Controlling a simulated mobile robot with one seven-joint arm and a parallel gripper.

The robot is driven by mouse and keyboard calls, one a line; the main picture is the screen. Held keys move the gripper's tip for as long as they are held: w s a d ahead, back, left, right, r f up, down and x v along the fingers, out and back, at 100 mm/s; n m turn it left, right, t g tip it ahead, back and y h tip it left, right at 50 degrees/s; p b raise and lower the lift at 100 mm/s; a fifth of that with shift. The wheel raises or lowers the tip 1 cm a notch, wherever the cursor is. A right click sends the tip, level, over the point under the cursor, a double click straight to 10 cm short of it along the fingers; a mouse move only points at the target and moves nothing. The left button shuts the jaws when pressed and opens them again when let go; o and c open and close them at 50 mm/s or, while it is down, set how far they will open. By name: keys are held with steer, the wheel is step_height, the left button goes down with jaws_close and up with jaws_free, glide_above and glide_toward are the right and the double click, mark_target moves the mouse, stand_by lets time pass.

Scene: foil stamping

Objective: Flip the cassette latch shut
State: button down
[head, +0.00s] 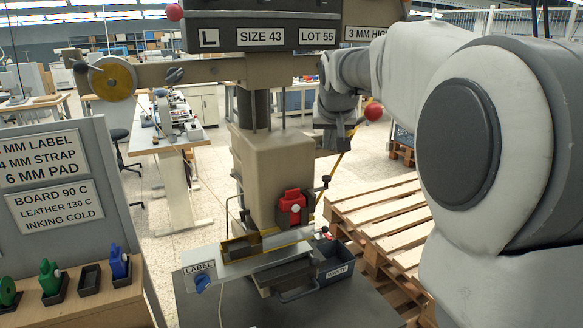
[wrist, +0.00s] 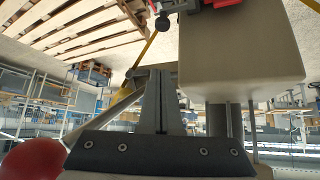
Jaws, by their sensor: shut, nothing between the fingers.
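My gripper (head: 345,143) is shut and empty, its fingers pointing down beside the press column in the head view. In the wrist view its closed fingers (wrist: 158,75) show in the middle. A red block with a dark front (head: 291,208) sits low on the beige press column (head: 272,165); my gripper is above it and to its right, apart from it. Its red edge shows at the top of the wrist view (wrist: 222,3). I cannot tell for sure which part is the cassette or its latch, nor the latch's position.
A dark bin (head: 335,268) and a labelled fixture (head: 200,268) are on the press table below. Wooden pallets (head: 385,213) lie to the right. A signboard (head: 55,170) stands left.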

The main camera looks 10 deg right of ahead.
steer(key=shift+w+d, duration=0.15)
steer(key=shift+w+d+f+p, duration=0.15)
steer(key=shift+w+f, duration=0.25)
steer(key=shift+f, duration=0.9)
steer(key=shift+w+d+f+p, duration=0.15)
steer(key=shift+w+f, duration=0.3)
steer(key=shift+f, duration=0.9)
steer(key=shift+w+d+f+p, duration=0.1)
steer(key=shift+w+f+p, duration=0.25)
steer(key=shift+f, duration=0.95)
steer(key=shift+f+b, duration=0.15)
steer(key=shift+b, duration=0.3)
